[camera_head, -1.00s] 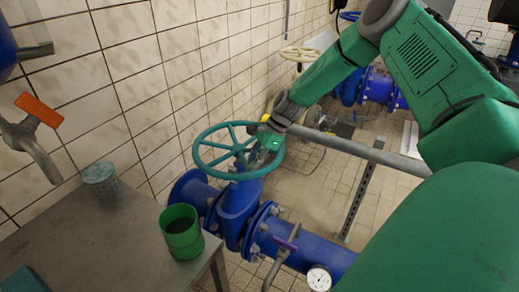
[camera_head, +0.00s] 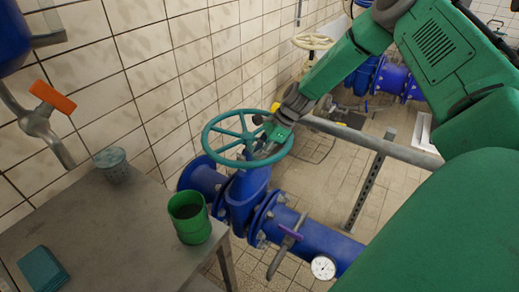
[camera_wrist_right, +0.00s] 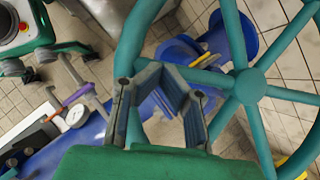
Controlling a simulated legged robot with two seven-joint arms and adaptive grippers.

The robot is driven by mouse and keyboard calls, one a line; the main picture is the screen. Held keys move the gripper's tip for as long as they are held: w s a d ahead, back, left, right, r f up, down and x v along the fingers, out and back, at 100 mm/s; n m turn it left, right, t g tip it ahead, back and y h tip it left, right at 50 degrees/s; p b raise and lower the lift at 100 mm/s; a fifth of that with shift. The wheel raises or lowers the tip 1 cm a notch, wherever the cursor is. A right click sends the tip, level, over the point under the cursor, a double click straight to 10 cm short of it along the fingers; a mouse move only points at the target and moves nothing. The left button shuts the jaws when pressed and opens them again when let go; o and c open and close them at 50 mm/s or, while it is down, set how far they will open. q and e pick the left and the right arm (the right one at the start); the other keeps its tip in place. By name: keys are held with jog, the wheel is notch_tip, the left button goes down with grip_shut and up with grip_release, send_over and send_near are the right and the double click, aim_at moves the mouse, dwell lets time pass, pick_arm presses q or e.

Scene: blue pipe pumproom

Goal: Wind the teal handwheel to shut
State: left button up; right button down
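The teal handwheel (camera_head: 210,140) sits on top of the blue valve body (camera_head: 243,195) in the head view. In the wrist view, its hub (camera_wrist_right: 250,86) and spokes fill the right half, and its rim curves behind my fingers. My right gripper (camera_head: 262,150) is at the wheel's right side, with its fingers over the rim and spokes. In the wrist view, the right gripper (camera_wrist_right: 160,105) has its two fingers spread apart, close to the rim and one spoke. I cannot tell whether they touch the wheel. My left gripper is not in view.
A grey table (camera_head: 110,235) stands at the left, with a green cup (camera_head: 188,217), a small teal pot (camera_head: 113,165) and a teal block (camera_head: 43,269). A gauge (camera_head: 322,267) and purple-handled lever (camera_head: 290,235) are on the blue pipe. A grey rail (camera_head: 375,140) runs behind. The tiled wall is close.

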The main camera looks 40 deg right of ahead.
jog(key=m, duration=0.1)
jog(key=a+m+t+p, duration=0.1)
jog(key=shift+w+a+f+m+h, duration=0.2)
jog(key=shift+w+a+m+h, duration=0.1)
jog(key=shift+w+h, duration=0.1)
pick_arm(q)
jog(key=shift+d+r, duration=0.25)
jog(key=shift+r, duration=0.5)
pick_arm(e)
jog(key=w+a, duration=0.2)
jog(key=a, duration=0.1)
jog(key=shift+w+m, duration=0.2)
jog(key=shift+m, duration=0.1)
